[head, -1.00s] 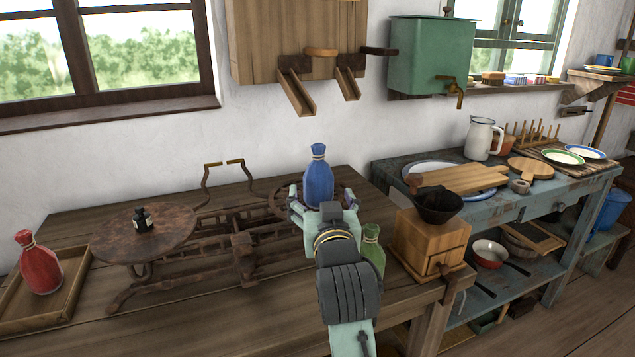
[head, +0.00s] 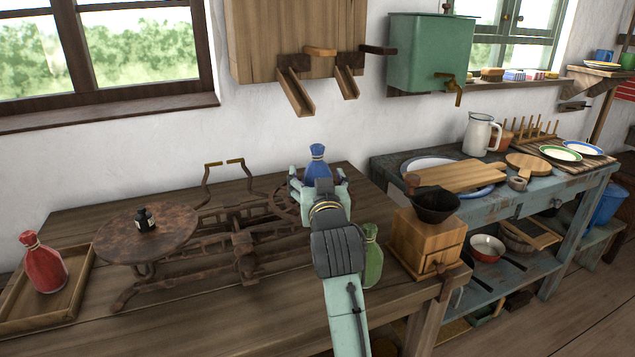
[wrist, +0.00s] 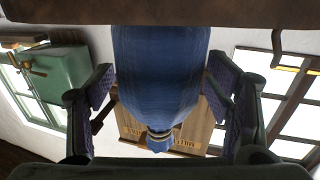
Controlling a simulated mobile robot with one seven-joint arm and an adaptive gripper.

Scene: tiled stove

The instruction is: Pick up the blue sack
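The blue sack (head: 318,165), with a tied neck, stands upright at the right end of the rusty scale (head: 235,225); its lower part is hidden behind my gripper in the head view. My gripper (head: 319,185) is open, with one finger on each side of the sack. In the wrist view, which is upside down, the sack (wrist: 158,75) fills the space between the two finger pads. The pads are close to its sides, and I cannot tell whether either touches. The sack's base meets a brown surface at the top of that view.
A green sack (head: 372,255) stands just right of my wrist, partly hidden. A wooden grinder (head: 425,240) is further right. A small black weight (head: 144,219) sits on the scale's left plate. A red sack (head: 43,263) is in a wooden tray (head: 75,298). A wooden cabinet (head: 290,40) hangs behind.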

